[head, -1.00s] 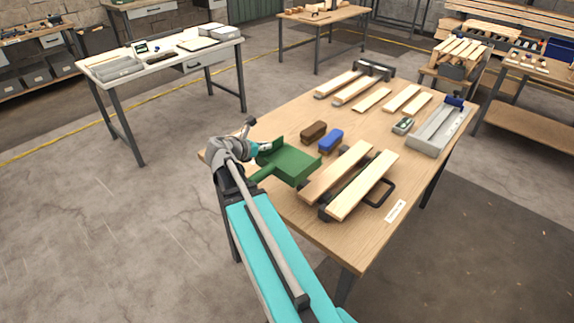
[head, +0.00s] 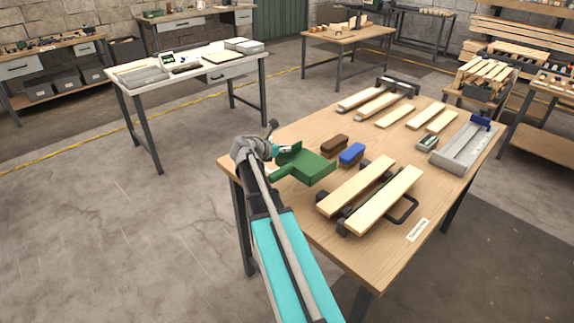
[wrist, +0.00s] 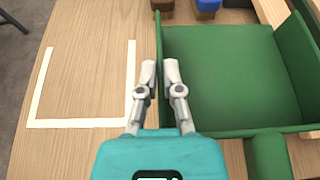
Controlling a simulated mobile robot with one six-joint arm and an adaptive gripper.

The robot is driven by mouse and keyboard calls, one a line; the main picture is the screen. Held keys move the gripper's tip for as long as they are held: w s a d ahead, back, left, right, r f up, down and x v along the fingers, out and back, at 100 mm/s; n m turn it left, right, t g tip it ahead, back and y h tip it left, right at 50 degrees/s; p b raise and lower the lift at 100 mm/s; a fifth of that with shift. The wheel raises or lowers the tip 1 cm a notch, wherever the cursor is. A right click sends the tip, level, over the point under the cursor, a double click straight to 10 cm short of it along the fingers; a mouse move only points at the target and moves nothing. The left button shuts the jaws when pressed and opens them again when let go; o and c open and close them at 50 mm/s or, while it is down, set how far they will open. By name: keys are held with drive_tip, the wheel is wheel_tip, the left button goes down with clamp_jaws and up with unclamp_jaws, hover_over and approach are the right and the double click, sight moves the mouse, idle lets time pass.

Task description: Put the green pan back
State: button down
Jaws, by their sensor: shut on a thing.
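The green pan (head: 313,168) is a shallow scoop with raised walls and a stub handle, over the near left part of the wooden table (head: 290,215). My gripper (wrist: 158,72) is shut on the pan's left side wall, one finger on each side of it. The pan appears held slightly above the table. In the wrist view the pan's floor (wrist: 225,75) is empty and its handle (wrist: 268,158) points towards the camera. A white tape outline (wrist: 85,123) lies bare on the table left of the pan; my arm hides it in the head view.
A brown brush (head: 334,144) and a blue brush (head: 352,154) stand just beyond the pan. Two planks on a dark frame (head: 356,186) lie close to its right. More planks (head: 394,115) and a grey tray (head: 461,151) lie farther back.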

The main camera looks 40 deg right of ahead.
drive_tip(key=shift+w+d+f+b, duration=0.4)
drive_tip(key=shift+w+f+b, duration=0.1)
drive_tip(key=shift+f+b, duration=0.25)
drive_tip(key=shift+w+d+f+b, duration=0.4)
drive_tip(key=shift+w+f+b, duration=0.2)
drive_tip(key=shift+f, duration=0.3)
drive_tip(key=shift+w+d+f+b, duration=0.4)
drive_tip(key=shift+w+f+b, duration=0.05)
drive_tip(key=shift+f+b, duration=0.35)
drive_tip(key=shift+w+d+f+b, duration=0.3)
drive_tip(key=shift+w+f+b, duration=0.1)
drive_tip(key=shift+f+b, duration=0.35)
drive_tip(key=shift+s+f+b, duration=0.1)
drive_tip(key=shift+f+b, duration=1.1)
drive_tip(key=shift+f, duration=0.05)
drive_tip(key=shift+f, duration=0.15)
drive_tip(key=c, duration=0.8)
unclamp_jaws()
drive_tip(key=shift+r, duration=0.25)
drive_tip(key=p+v, duration=0.4)
drive_tip(key=v, duration=0.8)
drive_tip(key=shift+a+p, duration=0.1)
drive_tip(key=shift+p, duration=0.25)
